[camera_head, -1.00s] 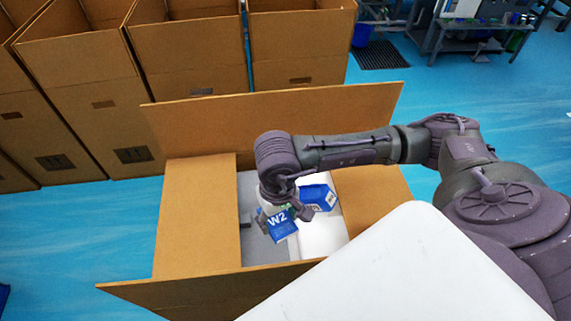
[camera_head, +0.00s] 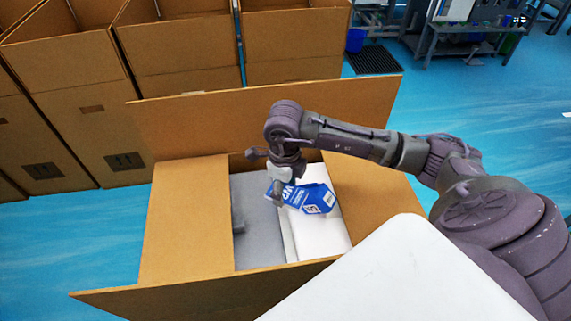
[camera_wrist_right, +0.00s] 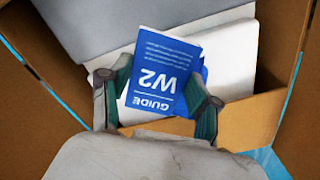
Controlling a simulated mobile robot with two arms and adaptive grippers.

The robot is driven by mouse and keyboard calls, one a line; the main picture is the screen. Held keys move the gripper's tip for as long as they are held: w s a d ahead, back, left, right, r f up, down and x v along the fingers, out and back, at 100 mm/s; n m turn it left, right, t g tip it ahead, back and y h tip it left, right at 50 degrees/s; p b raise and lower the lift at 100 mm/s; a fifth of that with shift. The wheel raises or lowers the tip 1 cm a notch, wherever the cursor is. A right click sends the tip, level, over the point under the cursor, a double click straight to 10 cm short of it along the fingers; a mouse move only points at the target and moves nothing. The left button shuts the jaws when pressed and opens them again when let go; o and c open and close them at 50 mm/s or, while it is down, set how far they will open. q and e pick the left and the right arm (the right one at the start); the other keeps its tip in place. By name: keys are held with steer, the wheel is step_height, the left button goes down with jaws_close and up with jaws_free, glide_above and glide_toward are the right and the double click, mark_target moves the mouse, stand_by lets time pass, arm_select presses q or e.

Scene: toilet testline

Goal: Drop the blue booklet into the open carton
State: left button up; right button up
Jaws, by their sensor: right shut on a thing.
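The blue booklet (camera_head: 279,190) is in my right gripper (camera_head: 284,182), over the open carton (camera_head: 190,215). In the right wrist view, the booklet (camera_wrist_right: 163,72) shows "GUIDE W2" upside down, between the two fingers of the gripper (camera_wrist_right: 158,88). The carton (camera_wrist_right: 285,40) has its flaps spread, and a grey block and a white block fill much of its inside. A blue box with white labels (camera_head: 318,200) lies on the white block, right beside and partly behind the booklet. I cannot tell whether they touch. My left gripper is out of view.
Several tall open cartons (camera_head: 180,50) stand in a row behind. A white panel (camera_head: 400,275) covers the lower right. A blue bin (camera_head: 356,40), a dark mat (camera_head: 373,60) and a workbench (camera_head: 470,35) are at the back right. Blue floor is clear at the left and right.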

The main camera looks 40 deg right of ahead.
steer(key=w+d+r+m, duration=0.3)
steer(key=d+m, duration=0.3)
steer(key=m, duration=1.4)
steer(key=a+f+p, duration=0.1)
steer(key=a+f, duration=0.2)
steer(key=a, duration=0.1)
steer(key=a+f, duration=0.3)
steer(key=f, duration=0.1)
steer(key=a+f+p, duration=0.1)
steer(key=a+f, duration=0.2)
steer(key=a, duration=0.1)
steer(key=shift+a+f+p, duration=0.15)
steer(key=shift+a+p, duration=0.15)
steer(key=shift+f, duration=0.1)
steer(key=shift+f+b, duration=0.4)
steer(key=shift+f, duration=0.2)
steer(key=o, duration=1.2)
steer(key=shift+c, duration=0.2)
